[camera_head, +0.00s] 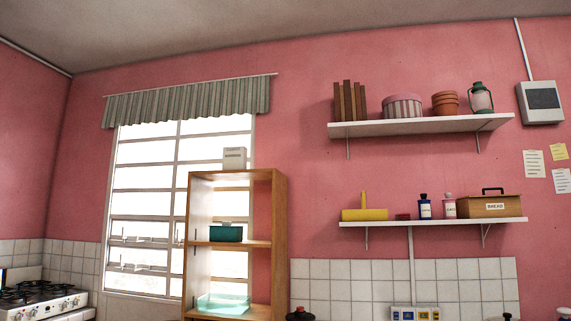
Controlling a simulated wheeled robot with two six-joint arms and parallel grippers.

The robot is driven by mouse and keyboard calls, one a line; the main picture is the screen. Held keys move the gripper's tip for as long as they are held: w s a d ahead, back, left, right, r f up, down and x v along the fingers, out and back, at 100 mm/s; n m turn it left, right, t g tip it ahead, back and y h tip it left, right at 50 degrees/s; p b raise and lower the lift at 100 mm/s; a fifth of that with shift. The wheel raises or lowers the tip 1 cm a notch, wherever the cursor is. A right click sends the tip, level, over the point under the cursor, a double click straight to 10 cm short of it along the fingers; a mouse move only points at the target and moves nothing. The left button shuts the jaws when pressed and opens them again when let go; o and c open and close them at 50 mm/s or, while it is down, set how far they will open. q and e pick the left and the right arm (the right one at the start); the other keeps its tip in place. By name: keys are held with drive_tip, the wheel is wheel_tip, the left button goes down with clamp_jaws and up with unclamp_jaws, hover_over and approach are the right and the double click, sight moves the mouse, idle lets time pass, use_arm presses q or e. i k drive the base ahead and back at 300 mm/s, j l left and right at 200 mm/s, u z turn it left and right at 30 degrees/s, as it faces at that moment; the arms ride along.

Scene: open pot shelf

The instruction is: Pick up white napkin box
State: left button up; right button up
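A small white box (234,158), which looks like the napkin box, stands upright on top of the open wooden shelf unit (280,235). The bright window is directly behind it. Neither of my grippers shows in the head view, so I cannot see whether they hold anything.
The wooden unit also holds a dark green pot (226,233) and a pale teal glass dish (223,303). A stove (40,300) is at lower left. Two white wall shelves (420,126) at right carry pots, a lantern, bottles and a bread box (489,206).

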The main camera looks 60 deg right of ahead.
sight(234, 158)
drive_tip(key=z, duration=1.7)
drive_tip(key=i+l, duration=0.85)
drive_tip(key=i+z, duration=0.05)
drive_tip(key=i, duration=0.05)
